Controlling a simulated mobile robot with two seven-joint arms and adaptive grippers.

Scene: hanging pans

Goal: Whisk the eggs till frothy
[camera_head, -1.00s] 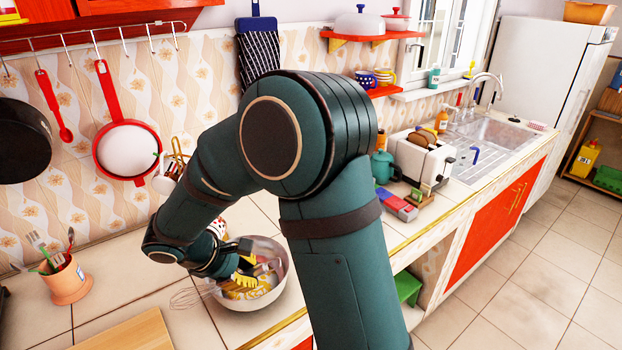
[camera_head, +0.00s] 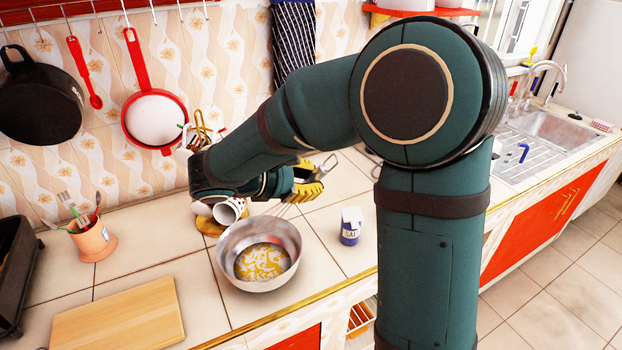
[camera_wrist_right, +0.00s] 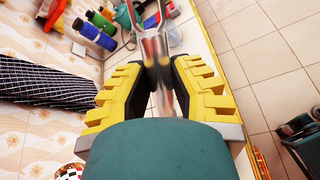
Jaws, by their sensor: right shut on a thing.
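A metal bowl (camera_head: 272,228) stands on the tiled counter with yellow, streaky egg mix (camera_head: 262,262) in its bottom. My right gripper (camera_head: 308,182), with yellow fingers, is above and behind the bowl's back right rim. It is shut on the metal handle of the whisk (camera_head: 331,163). The whisk is tilted, its loop end up to the right. Its thin wires reach down left by the bowl's back rim; I cannot tell whether they touch it. In the wrist view the whisk handle (camera_wrist_right: 155,55) runs between the fingers, somewhat blurred. My left gripper is not in view.
A wooden board (camera_head: 120,318) and an orange utensil pot (camera_head: 94,241) are at the left. Pans (camera_head: 40,100) hang on the wall behind.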

